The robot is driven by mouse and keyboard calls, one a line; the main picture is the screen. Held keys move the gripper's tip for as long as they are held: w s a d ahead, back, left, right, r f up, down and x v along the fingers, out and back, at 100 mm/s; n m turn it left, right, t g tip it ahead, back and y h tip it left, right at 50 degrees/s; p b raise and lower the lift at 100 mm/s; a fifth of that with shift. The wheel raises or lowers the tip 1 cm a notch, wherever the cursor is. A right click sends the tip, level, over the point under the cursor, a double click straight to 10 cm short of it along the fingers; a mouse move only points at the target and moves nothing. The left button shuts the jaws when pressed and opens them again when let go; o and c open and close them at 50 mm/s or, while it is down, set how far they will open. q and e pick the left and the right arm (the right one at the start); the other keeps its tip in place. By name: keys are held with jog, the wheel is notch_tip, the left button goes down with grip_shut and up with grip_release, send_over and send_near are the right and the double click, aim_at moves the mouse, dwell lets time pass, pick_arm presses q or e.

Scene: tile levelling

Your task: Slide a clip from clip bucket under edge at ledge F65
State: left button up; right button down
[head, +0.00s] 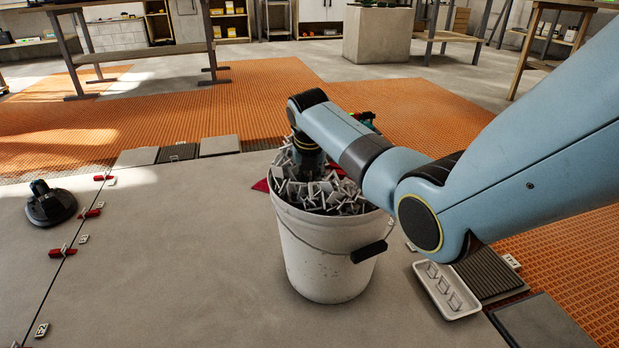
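The clip bucket (322,258) is a white pail with a wire handle and a dark grip. It stands on the large grey tile and is heaped with grey clips (340,195). My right arm reaches in from the right over the bucket, and its dark wrist points down into the clips. My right gripper (308,178) is down at the clips; its fingertips are hidden, so its grasp cannot be seen. My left gripper is out of view. Clips and red wedges (62,253) sit along the dark joint at the left. No label F65 can be read.
A black suction cup lifter (50,205) stands on the tile at left. A white tray with clips (446,290) and a dark ridged piece (487,272) lie right of the bucket. Orange matting (420,110) covers the floor behind. The tile in front of the bucket is clear.

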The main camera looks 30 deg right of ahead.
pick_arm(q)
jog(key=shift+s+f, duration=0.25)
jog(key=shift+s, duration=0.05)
pick_arm(e)
jog(key=shift+f, duration=0.1)
jog(key=shift+f, duration=0.1)
jog(key=c, duration=1.5)
grip_release()
